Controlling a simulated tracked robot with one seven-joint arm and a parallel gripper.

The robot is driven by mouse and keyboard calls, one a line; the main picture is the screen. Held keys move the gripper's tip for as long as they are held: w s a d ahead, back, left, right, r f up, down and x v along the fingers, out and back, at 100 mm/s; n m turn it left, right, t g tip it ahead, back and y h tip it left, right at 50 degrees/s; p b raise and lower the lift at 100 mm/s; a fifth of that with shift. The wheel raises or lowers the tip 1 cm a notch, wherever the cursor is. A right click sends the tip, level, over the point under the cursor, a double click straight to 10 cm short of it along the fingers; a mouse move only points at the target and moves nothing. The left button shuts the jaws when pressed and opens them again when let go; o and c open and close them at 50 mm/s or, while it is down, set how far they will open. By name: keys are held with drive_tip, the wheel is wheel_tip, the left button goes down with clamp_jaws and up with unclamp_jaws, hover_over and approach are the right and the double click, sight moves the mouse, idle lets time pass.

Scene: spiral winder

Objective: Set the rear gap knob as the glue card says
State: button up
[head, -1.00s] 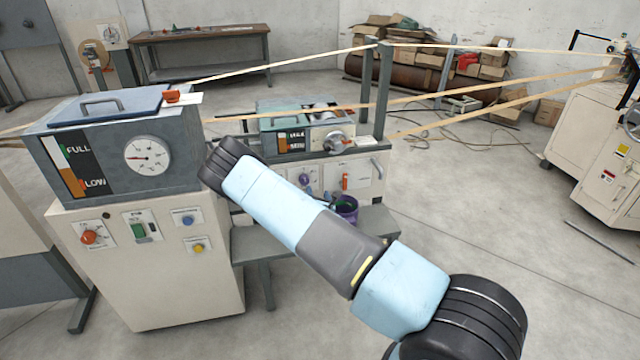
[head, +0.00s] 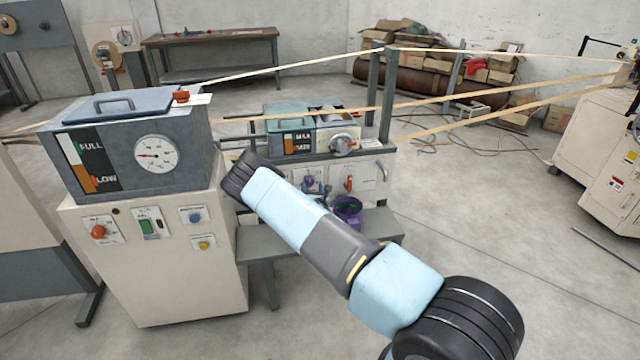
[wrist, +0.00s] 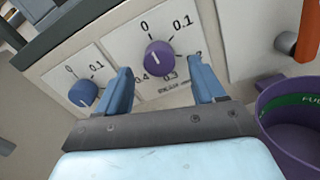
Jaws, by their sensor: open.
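A purple knob (wrist: 158,56) on a white dial plate marked 0, 0.1, 0.3 and 0.4 sits ahead of my gripper (wrist: 163,86) in the wrist view. My gripper is open and empty, its two blue fingers below and to either side of the knob in the picture, and no contact shows. A blue knob (wrist: 83,93) on a similar dial is left of the left finger. The purple knob also shows in the head view (head: 309,182). I cannot tell which knob is the rear one. No readable glue card shows; a small white card (head: 371,144) lies on the winder's glue unit.
A purple pot (wrist: 292,115) stands close right of my gripper, below an orange lever handle (wrist: 308,32). The large grey tank (head: 140,150) with a gauge stands at left in the head view. Paper strips run above the glue unit.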

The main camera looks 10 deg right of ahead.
sight(310, 183)
drive_tip(key=shift+w, duration=2)
